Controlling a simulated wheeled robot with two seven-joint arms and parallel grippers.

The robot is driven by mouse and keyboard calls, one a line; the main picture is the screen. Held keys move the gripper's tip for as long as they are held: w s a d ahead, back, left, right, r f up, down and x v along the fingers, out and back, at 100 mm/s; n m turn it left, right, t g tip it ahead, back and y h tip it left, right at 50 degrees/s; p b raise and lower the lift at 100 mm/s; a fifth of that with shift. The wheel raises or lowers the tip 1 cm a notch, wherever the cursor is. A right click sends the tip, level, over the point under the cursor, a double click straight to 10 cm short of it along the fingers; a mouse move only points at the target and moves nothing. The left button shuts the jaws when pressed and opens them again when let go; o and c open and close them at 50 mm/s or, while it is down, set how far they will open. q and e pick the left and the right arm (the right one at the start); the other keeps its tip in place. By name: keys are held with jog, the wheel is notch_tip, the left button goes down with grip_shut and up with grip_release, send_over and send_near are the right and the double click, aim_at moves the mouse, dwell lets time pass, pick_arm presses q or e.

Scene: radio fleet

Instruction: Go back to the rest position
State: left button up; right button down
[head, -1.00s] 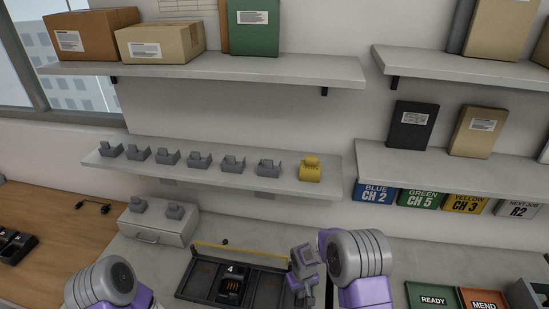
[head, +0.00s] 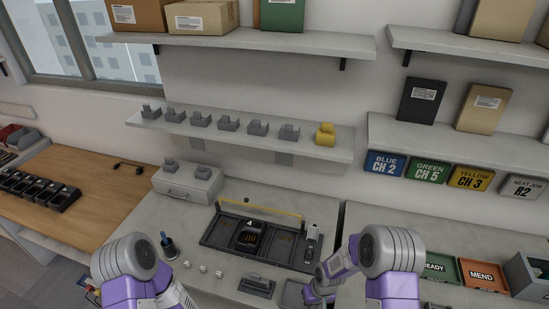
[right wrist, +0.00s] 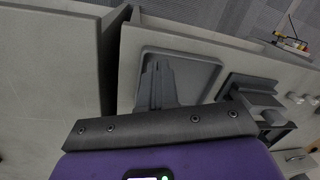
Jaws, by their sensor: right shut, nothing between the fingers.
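My right gripper (head: 312,300) is low over the front of the counter, in front of the dark rack, and partly hidden by its own arm. In the right wrist view its two grey fingers (right wrist: 157,85) are together with nothing between them, above a shallow grey tray (right wrist: 205,72). My left arm (head: 128,265) shows at the lower left of the head view; its gripper is outside the picture.
A dark rack (head: 222,236) holds a black charger marked 4 (head: 249,238) and a small grey device (head: 313,233) at its right end. A blue-handled tool (head: 168,245) stands left. A green tray (head: 436,268) and an orange tray (head: 484,275) lie right. Shelves line the wall.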

jog(key=s+a+f+m+y, duration=0.1)
jog(key=s+m, duration=0.1)
jog(key=s, duration=0.6)
jog(key=s+a+f+m+y, duration=0.1)
jog(key=s+a+m+y, duration=0.1)
jog(key=s, duration=0.5)
notch_tip(320, 180, down, 10)
jog(key=b, duration=1)
jog(key=shift+s+t, duration=0.2)
jog(key=shift+t, duration=0.2)
